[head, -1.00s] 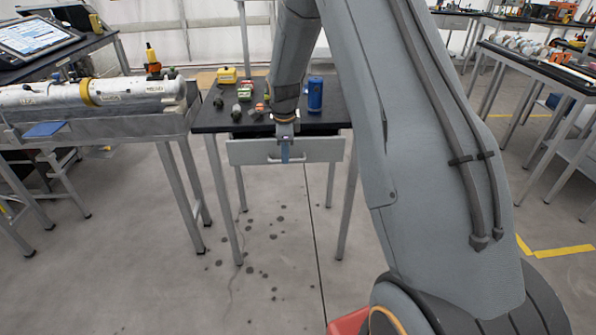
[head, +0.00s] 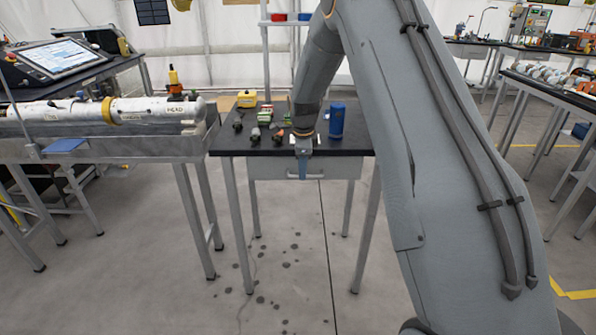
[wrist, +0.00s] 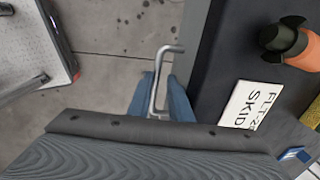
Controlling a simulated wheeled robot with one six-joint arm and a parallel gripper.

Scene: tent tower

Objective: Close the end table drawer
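The end table (head: 228,152) has a dark top and a light grey drawer (head: 340,167) with a pale bar handle (head: 318,177). The drawer front sits close under the table's front edge in the head view; I cannot tell whether it is fully flush. My gripper (head: 303,174) points down in front of the drawer, at the handle. In the wrist view, the blue fingers of my gripper (wrist: 160,92) stand apart on either side of the handle (wrist: 157,80). The drawer front shows as a grey strip (wrist: 197,40) beside the dark tabletop. The drawer's inside is hidden.
A blue can (head: 337,120), a yellow box (head: 246,98) and several small items stand on the tabletop. A bench with a white cylinder (head: 140,108) adjoins at the left. A white label card (wrist: 243,107) lies near the table edge. The floor below is clear.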

